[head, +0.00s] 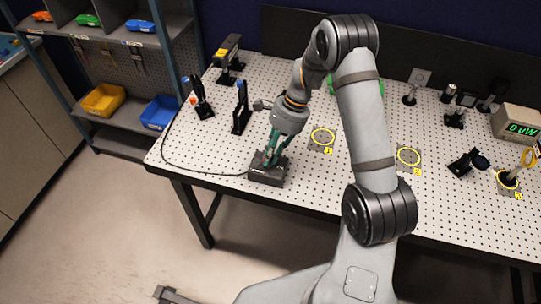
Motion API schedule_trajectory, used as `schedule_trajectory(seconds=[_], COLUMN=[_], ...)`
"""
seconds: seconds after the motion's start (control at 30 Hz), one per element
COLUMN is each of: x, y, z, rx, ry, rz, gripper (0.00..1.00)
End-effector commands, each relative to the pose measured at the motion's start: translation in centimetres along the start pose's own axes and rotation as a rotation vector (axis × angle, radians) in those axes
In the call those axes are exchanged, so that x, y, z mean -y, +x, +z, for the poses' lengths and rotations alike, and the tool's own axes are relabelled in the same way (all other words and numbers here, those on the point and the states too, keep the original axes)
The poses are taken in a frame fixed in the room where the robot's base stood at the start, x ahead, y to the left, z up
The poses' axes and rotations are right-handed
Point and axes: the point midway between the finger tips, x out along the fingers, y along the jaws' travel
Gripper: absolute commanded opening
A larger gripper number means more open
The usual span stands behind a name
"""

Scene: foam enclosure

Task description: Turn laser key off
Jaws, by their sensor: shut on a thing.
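A small dark control box (266,176) sits on the near edge of the perforated optical table, with a black cable running to it from the left. My gripper (270,157), with teal fingers, points down at the top of this box. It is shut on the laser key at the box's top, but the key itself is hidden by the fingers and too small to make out. Its angle cannot be told. A yellow and black device (229,50) stands at the table's back left.
Dark optic mounts (241,108) stand left of my arm, others at the back right. My arm hides part of a green object (381,86). Shelves with bins stand left.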

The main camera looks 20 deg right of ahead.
Motion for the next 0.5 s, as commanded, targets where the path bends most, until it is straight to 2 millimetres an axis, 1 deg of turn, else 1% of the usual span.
schedule_trajectory(seconds=[0.5], x=[0.4], y=[-0.06], z=[-0.05], rx=[0.0], ry=[-0.439], rz=[0.182], gripper=[0.0])
